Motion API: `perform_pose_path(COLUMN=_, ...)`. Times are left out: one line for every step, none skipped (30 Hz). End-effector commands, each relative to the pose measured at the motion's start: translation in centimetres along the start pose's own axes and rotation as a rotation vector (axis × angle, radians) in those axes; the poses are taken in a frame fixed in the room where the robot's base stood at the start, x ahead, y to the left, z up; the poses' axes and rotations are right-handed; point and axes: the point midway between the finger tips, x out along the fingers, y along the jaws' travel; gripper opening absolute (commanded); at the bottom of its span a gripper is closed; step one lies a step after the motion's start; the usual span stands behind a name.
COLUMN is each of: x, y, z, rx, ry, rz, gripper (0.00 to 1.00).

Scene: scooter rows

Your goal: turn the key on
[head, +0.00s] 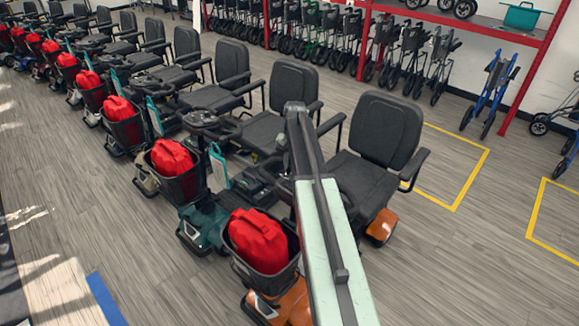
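The key is not discernible in the head view. The nearest scooter has an orange body (294,304), a black seat (378,131) and a front basket (281,281) holding a red bag (258,240). My arm rises across this scooter and covers most of its steering column and handlebar area, where only small dark parts show. My gripper cannot be made out; the arm's far end stands in front of the seats. Beside it on the left is a teal scooter (203,228) with its control head (209,123) in plain view.
More scooters with red bags (119,107) stand in a close row to the upper left. Folded walkers and a red rack (362,40) line the back wall. A blue walker (490,90) stands at the right. Open floor with yellow markings (470,180) lies on the right.

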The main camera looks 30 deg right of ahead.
Motion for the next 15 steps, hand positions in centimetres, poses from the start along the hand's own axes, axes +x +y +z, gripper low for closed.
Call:
perform_pose_path(x=0.00, y=-0.01, z=-0.01, rx=0.000, ry=0.000, rz=0.000, gripper=0.00)
perform_pose_path(x=0.00, y=-0.01, z=-0.01, rx=0.000, ry=0.000, rz=0.000, gripper=0.00)
perform_pose_path(x=0.00, y=-0.02, z=-0.01, rx=0.000, ry=0.000, rz=0.000, gripper=0.00)
perform_pose_path(x=0.00, y=-0.01, z=-0.01, rx=0.001, ry=0.000, rz=0.000, gripper=0.00)
perform_pose_path(x=0.00, y=-0.02, z=-0.01, rx=0.003, ry=0.000, rz=0.000, gripper=0.00)
perform_pose_path(x=0.00, y=-0.02, z=-0.02, rx=0.006, ry=0.000, rz=0.000, gripper=0.00)
perform_pose_path(x=0.00, y=-0.02, z=-0.02, rx=0.010, ry=0.000, rz=0.001, gripper=0.00)
perform_pose_path(x=0.00, y=-0.02, z=-0.01, rx=0.015, ry=0.000, rz=0.002, gripper=0.00)
perform_pose_path(x=0.00, y=-0.03, z=-0.02, rx=0.024, ry=0.000, rz=0.003, gripper=0.00)
perform_pose_path(x=0.00, y=-0.03, z=-0.02, rx=0.033, ry=0.000, rz=0.004, gripper=0.00)
perform_pose_path(x=0.00, y=-0.04, z=-0.03, rx=0.044, ry=0.000, rz=0.006, gripper=0.00)
perform_pose_path(x=0.00, y=-0.04, z=-0.03, rx=0.059, ry=0.001, rz=0.008, gripper=0.00)
perform_pose_path(x=0.00, y=-0.05, z=-0.03, rx=0.075, ry=0.001, rz=0.011, gripper=0.00)
perform_pose_path(x=0.00, y=-0.05, z=-0.04, rx=0.090, ry=0.001, rz=0.013, gripper=0.00)
perform_pose_path(x=0.00, y=-0.06, z=-0.04, rx=0.115, ry=0.001, rz=0.016, gripper=0.00)
